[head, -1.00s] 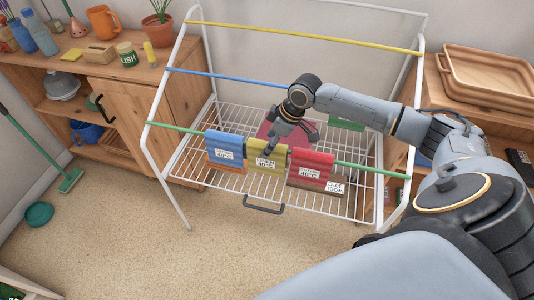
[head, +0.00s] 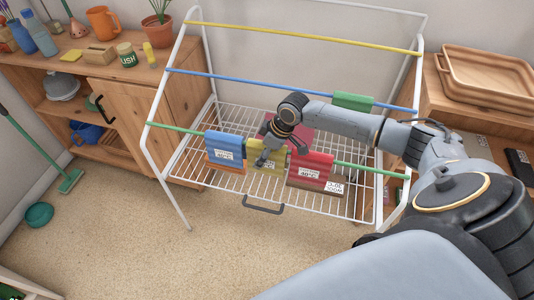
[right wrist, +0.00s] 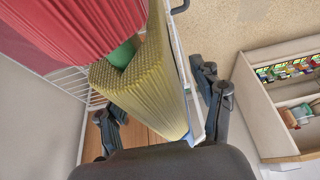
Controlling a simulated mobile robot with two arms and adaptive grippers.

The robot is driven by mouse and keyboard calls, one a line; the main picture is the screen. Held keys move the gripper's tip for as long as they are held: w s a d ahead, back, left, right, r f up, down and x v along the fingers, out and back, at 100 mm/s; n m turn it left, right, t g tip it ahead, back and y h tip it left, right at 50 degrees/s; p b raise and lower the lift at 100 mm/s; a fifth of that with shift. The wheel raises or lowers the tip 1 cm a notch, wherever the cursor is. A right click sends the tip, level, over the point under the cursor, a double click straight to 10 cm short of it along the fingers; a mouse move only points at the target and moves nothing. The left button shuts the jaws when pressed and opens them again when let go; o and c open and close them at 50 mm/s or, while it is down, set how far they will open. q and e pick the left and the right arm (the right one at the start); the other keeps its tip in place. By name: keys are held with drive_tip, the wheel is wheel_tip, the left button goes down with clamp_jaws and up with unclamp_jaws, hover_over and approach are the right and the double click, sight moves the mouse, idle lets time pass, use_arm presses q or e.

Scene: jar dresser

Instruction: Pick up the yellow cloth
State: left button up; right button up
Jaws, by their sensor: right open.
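The yellow cloth (head: 266,170) hangs folded over the front green rod of the white drying rack, between a blue cloth and a red cloth, with a white label on its front. My right gripper (head: 274,151) is over it from above, partly hiding its upper part. In the right wrist view the yellow cloth (right wrist: 150,95) stands between the two spread fingers of this gripper (right wrist: 160,112), one finger on each side. The fingers look apart from it. My left gripper is not in view.
The blue cloth (head: 225,148) and red cloth (head: 311,168) hang close on either side. A green cloth (head: 352,101) hangs on the blue rod (head: 240,80) behind. The wire shelf (head: 190,160) lies below. A wooden dresser (head: 150,115) stands at left.

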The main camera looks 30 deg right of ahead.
drive_tip(key=shift+f, duration=0.2)
drive_tip(key=shift+c, duration=0.2)
drive_tip(key=c, duration=1.2)
wheel_tip(320, 180, up, 19)
drive_tip(key=shift+f, duration=0.2)
